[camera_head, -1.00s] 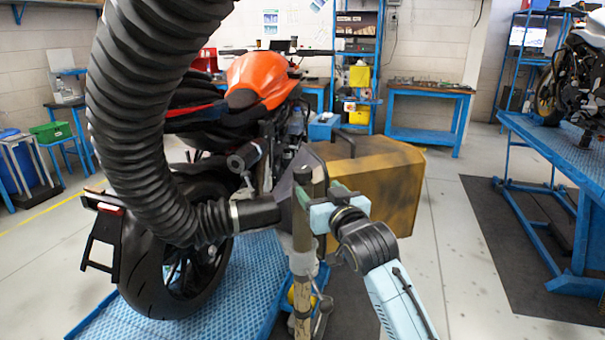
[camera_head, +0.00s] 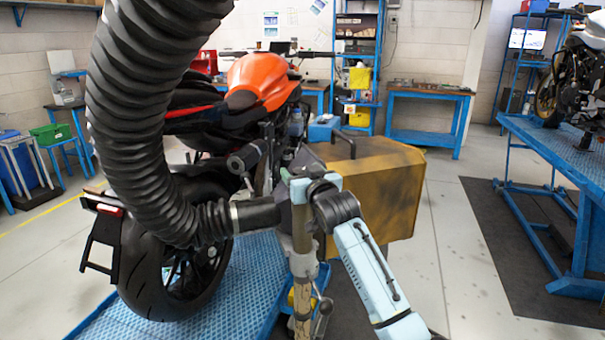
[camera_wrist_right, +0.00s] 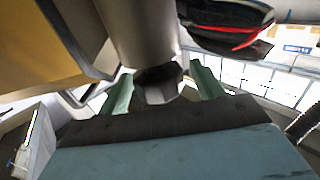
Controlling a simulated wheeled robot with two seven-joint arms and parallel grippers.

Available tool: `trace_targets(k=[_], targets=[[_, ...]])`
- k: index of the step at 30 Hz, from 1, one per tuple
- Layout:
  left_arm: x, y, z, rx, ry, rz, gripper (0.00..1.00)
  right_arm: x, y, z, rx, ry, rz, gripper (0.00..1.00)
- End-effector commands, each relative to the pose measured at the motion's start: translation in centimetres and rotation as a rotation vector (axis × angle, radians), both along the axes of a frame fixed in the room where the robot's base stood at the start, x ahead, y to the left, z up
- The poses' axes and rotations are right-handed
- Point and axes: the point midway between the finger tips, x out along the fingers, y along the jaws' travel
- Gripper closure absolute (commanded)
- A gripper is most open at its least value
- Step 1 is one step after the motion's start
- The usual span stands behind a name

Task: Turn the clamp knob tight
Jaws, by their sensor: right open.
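In the right wrist view a dark faceted knob (camera_wrist_right: 158,86) sits at the end of a grey metal cylinder (camera_wrist_right: 140,35). The two green fingers of my right gripper (camera_wrist_right: 161,76) stand open, one on each side of the knob, with gaps showing. In the head view my right gripper (camera_head: 292,180) is at the top of the upright stand pole (camera_head: 302,228), by the hose end. The gripper and pole hide the knob there. My left gripper is not in view.
A thick black ribbed hose (camera_head: 125,110) hangs at the left and ends in a cuff (camera_head: 255,213) at the pole. The motorcycle (camera_head: 262,82) stands on a blue platform (camera_head: 245,285) behind it. A yellow-brown box (camera_head: 385,190) is close behind my right wrist.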

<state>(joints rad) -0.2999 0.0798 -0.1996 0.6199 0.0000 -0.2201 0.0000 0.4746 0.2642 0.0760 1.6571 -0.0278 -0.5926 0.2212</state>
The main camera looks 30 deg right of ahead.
Motion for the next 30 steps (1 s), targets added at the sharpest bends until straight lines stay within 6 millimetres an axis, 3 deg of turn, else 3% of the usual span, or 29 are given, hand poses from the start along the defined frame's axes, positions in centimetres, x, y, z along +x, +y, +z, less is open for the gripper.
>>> trace_targets(k=[3,13,23,30], targets=[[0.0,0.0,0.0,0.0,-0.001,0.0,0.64,0.0,0.0,0.0,0.0,0.0,0.0,0.36],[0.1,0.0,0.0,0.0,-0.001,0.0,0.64,0.0,0.0,0.0,0.0,0.001,0.0,0.77],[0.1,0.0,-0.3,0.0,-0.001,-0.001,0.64,0.0,0.1,-0.1,0.005,0.001,-0.051,0.77],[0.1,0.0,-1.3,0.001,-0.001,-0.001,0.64,0.1,0.2,-0.3,0.009,0.0,-0.191,0.77]])
